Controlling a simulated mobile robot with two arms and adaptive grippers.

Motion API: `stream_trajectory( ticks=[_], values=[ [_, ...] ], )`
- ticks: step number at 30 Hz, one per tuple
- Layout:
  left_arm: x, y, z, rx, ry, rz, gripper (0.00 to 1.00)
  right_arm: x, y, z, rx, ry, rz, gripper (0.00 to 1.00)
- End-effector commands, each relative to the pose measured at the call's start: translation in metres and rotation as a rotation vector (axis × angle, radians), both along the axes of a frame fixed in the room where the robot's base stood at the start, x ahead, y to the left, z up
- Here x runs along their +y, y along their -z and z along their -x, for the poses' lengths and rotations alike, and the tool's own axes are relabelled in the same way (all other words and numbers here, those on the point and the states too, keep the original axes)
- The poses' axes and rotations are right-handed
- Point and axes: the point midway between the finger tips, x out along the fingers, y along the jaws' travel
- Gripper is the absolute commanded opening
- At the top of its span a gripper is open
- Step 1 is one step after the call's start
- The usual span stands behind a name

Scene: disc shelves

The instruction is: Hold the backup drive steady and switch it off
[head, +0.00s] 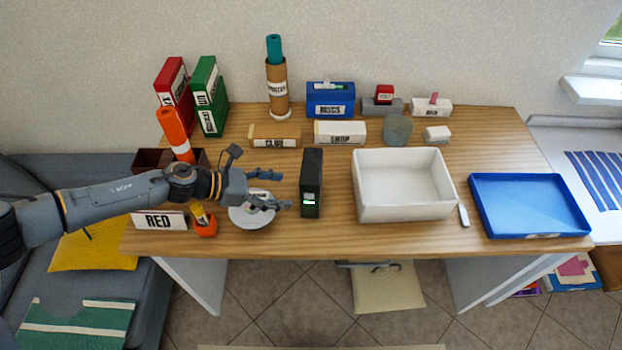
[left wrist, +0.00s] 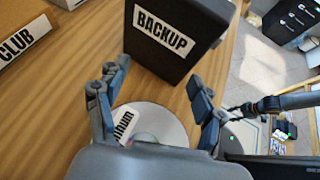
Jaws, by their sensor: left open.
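The backup drive (head: 312,183) is a black upright box near the middle of the table, with a small lit green and white panel low on its front. In the left wrist view the drive (left wrist: 195,30) fills the top and shows its BACKUP label. My left gripper (head: 282,190) is open and empty, just left of the drive in the head view. In the left wrist view its two fingers (left wrist: 160,80) point toward the drive, with a gap before it. No switch can be made out. My right gripper is not in view.
A silver disc (head: 252,215) lies under my left gripper. A white bin (head: 405,205) stands right of the drive, and a blue tray (head: 530,232) is further right. Boxes labelled CLUB (head: 275,143) and another white box (head: 341,139) stand behind.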

Motion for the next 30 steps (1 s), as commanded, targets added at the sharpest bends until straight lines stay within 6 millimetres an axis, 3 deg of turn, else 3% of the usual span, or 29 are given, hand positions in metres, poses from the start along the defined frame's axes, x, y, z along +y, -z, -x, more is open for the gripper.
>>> stream_trajectory(
  ticks=[3, 6, 9, 17, 30],
  values=[
    [-0.017, 0.01, -0.005, -0.002, 0.003, 0.0, 0.68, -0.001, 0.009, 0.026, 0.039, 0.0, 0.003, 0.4],
    [-0.029, 0.018, -0.008, -0.001, 0.001, 0.002, 0.68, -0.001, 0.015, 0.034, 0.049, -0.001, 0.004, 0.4],
    [-0.041, 0.025, -0.012, -0.002, 0.002, 0.002, 0.68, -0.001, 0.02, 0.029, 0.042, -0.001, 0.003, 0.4],
    [-0.064, 0.037, -0.02, -0.001, 0.0, 0.001, 0.68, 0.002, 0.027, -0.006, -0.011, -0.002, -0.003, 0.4],
    [-0.07, 0.039, -0.022, 0.0, -0.001, 0.001, 0.68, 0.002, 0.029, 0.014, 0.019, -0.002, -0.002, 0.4]
  ],
)
